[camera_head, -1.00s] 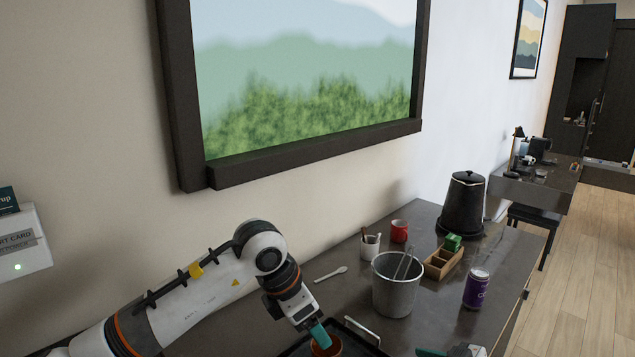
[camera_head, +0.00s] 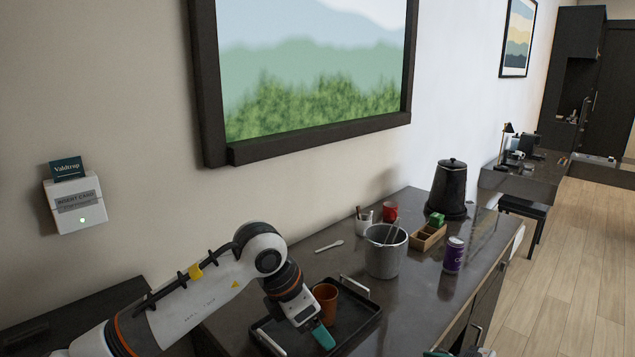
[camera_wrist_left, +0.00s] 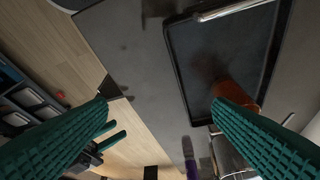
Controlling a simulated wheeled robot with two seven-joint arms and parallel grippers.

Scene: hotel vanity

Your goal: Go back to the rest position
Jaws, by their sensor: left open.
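My left gripper (camera_head: 322,338) is open and empty, with its teal fingers over the near part of the black tray (camera_head: 352,332). Its two fingers spread wide in the left wrist view (camera_wrist_left: 160,106). An orange-brown cup (camera_head: 325,302) stands on the tray behind the gripper, apart from it. The cup also shows in the left wrist view (camera_wrist_left: 237,95), partly hidden by a finger. My right gripper (camera_wrist_left: 108,136) is small in the left wrist view, off the counter's edge. Only a sliver of it shows at the bottom of the head view.
The counter (camera_head: 425,288) holds a grey bucket (camera_head: 385,257), purple can (camera_head: 454,256), wooden box (camera_head: 428,238), red mug (camera_head: 390,211), white cup (camera_head: 364,221), spoon (camera_head: 329,247) and black kettle (camera_head: 450,188). Open floor (camera_head: 560,255) lies to the right.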

